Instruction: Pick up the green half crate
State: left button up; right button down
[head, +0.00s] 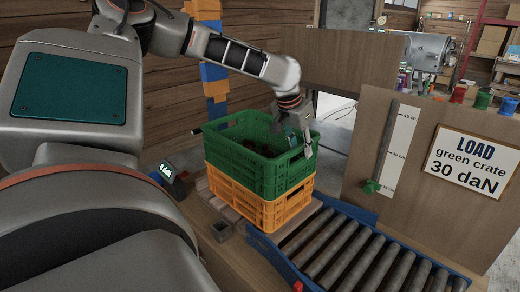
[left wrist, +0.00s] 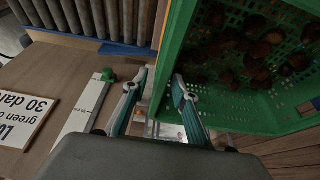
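The green half crate (head: 240,165) is stacked on an orange crate (head: 262,205) beside the roller conveyor, with brown chestnuts inside it. My left gripper (head: 308,148) is at the right end of the green crate, at its upper rim. In the left wrist view the two fingers (left wrist: 157,88) are apart, and the green crate's wall (left wrist: 172,50) runs between them. One finger is on the inner side and one on the outer side. I cannot tell whether either touches the wall. My right gripper is out of view.
A roller conveyor (head: 345,250) with blue side rails runs to the lower right. A wooden panel with a height scale (head: 400,145) and a sign reading "LOAD green crate 30 daN" (head: 468,165) stands at right. A small display (head: 167,171) stands left of the crates.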

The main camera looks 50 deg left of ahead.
aim_at(302, 159)
pick_arm(q)
jog(key=x, duration=0.4)
jog(key=shift+s+d+f, duration=0.1)
jog(key=shift+s, duration=0.3)
jog(key=shift+w+f+b, duration=0.25)
jog(key=shift+f+b, duration=0.05)
jog(key=shift+f, duration=0.05)
grip_shut()
jog(key=shift+w+r, duration=0.1)
jog(key=shift+r, duration=0.15)
